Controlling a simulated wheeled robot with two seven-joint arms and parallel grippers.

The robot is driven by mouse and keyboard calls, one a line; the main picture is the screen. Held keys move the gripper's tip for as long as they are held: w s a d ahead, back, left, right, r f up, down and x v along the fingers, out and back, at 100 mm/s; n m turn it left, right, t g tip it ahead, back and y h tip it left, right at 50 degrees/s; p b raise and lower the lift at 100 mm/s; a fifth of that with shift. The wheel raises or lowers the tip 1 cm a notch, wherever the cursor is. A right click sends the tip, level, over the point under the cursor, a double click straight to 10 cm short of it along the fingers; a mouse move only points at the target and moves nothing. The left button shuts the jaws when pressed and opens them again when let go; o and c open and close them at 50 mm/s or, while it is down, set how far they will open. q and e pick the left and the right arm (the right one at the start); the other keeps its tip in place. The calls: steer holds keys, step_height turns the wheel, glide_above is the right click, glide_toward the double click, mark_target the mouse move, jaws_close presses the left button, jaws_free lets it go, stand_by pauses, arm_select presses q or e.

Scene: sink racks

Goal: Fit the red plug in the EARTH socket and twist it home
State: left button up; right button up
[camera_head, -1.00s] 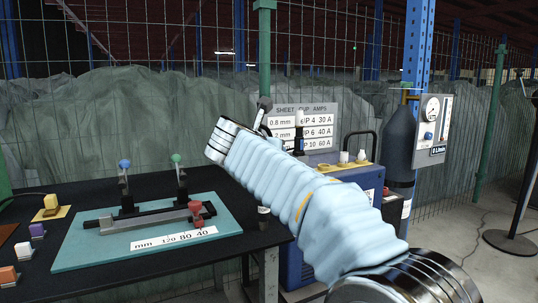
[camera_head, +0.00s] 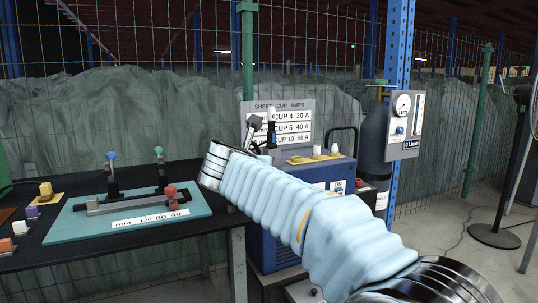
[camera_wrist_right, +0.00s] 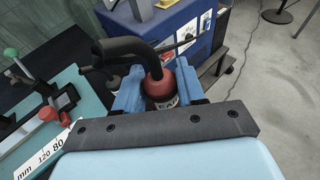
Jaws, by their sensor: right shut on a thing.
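The red plug (camera_wrist_right: 158,84) sits between the two blue fingers of my right gripper (camera_wrist_right: 159,92) in the right wrist view. The gripper is shut on it. A black bent cable or boot (camera_wrist_right: 136,48) comes off the plug. A white label with partly readable letters "EA" lies just below the red part; I cannot tell whether it is on the plug. In the head view my sleeved right arm reaches left, and its gripper and the plug are hidden. I cannot pick out the EARTH socket. My left gripper is not in view.
A blue machine (camera_head: 277,232) with a yellow strip and pale posts (camera_head: 317,151) stands behind my arm. A black table (camera_head: 70,255) at left bears a teal mat (camera_head: 90,236) with a lever fixture. A gas bottle (camera_head: 371,150) stands at right.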

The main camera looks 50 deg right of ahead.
steer(key=w+a+f+n+t+y, duration=0.2)
steer(key=w+a+f+n+y, duration=0.2)
steer(key=a+f, duration=0.6)
steer(key=w+a+f+n+t+y, duration=0.3)
steer(key=w+a+f, duration=0.3)
steer(key=f, duration=1)
steer(key=w+a+f+n+t+y, duration=0.3)
steer(key=w+a+f+n+y, duration=0.2)
steer(key=a+f, duration=0.8)
steer(key=shift+w+a+f+n+y, duration=0.2)
steer(key=shift+a+f+n+y, duration=0.15)
steer(key=shift+y, duration=0.15)
